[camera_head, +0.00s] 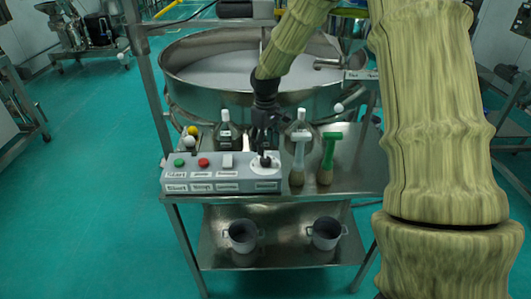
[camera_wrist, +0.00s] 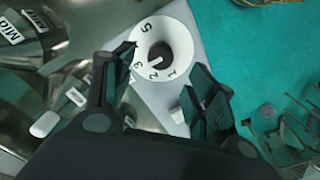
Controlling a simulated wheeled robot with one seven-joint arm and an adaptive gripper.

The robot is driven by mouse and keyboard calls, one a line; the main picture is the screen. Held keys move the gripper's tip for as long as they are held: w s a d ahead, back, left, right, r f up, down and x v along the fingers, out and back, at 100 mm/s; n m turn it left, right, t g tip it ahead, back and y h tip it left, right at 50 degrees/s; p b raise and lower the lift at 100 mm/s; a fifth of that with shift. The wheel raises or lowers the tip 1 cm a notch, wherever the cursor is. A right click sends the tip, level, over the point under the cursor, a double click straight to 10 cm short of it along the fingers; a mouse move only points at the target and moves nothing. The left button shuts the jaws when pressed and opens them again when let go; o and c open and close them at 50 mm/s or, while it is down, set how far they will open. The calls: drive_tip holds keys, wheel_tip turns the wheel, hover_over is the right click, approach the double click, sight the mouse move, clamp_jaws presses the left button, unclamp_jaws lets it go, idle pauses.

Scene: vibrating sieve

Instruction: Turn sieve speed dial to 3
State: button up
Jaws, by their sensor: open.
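The speed dial (camera_head: 273,166) is a white disc with a dark knob at the right end of the grey control box (camera_head: 215,186). In the wrist view the dial (camera_wrist: 181,40) shows the numbers 1, 2, 3 and 5; the place of the 4 is hidden by a finger. A pale mark on the knob points toward the 2 and 3 side; I cannot tell exactly which. My gripper (camera_head: 265,145) points down just above the dial. Its open fingers (camera_wrist: 163,68) stand on either side of the knob, apparently not pressing it.
A green button (camera_head: 179,163), red button (camera_head: 203,162) and white switch (camera_head: 227,160) sit left of the dial. Bottles (camera_head: 226,134) stand behind, and green-headed (camera_head: 330,150) and white-headed tools stand to the right. The large sieve pan (camera_head: 190,85) is behind; two pots (camera_head: 243,236) stand on the lower shelf.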

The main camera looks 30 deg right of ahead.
sight(266, 158)
wheel_tip(266, 158, up, 6)
drive_tip(key=shift+f, duration=0.2)
idle(0.6)
